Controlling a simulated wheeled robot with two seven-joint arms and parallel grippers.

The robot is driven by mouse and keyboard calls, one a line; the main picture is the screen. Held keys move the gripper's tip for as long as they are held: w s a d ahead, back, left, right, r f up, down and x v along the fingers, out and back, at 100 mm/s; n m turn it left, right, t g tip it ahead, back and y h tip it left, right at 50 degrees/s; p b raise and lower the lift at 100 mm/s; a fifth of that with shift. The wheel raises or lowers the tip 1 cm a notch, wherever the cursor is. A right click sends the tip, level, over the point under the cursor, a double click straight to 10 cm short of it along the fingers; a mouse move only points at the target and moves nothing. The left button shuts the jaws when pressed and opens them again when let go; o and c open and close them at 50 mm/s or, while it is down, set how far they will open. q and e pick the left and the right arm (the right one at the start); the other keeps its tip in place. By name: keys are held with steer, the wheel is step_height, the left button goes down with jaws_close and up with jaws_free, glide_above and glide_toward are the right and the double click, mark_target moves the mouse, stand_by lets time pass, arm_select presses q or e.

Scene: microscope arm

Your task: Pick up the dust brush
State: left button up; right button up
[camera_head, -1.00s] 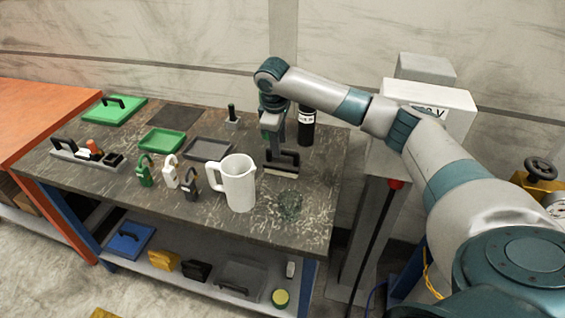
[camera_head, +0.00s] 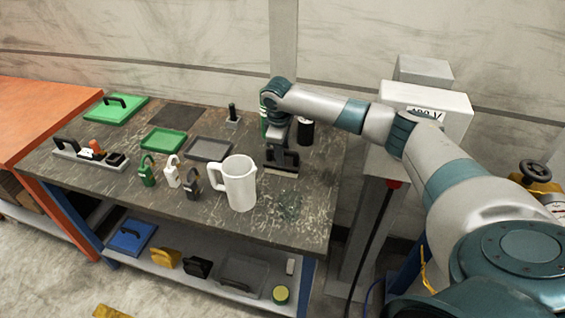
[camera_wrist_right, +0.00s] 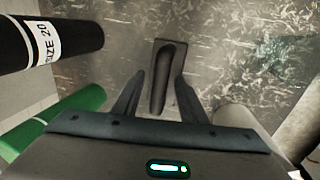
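The dust brush (camera_head: 281,171), with a dark handle and pale lower edge, lies on the worktable near its right side. In the right wrist view the brush (camera_wrist_right: 172,52) lies with its handle reaching between my fingers. My right gripper (camera_wrist_right: 160,88) is open, with one finger on each side of the handle. I cannot tell whether either finger touches it. In the head view my right gripper (camera_head: 281,152) is just above the brush and partly hides it. My left gripper is not in view.
A black labelled cylinder (camera_head: 305,131) and a green cylinder (camera_wrist_right: 75,113) stand close to the gripper. A white pitcher (camera_head: 241,188) stands front left of the brush. A grey tray (camera_head: 209,149), green tray (camera_head: 163,140) and several padlocks are farther left. Table right of the brush is clear.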

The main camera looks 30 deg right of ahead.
jaws_close()
stand_by(1.5)
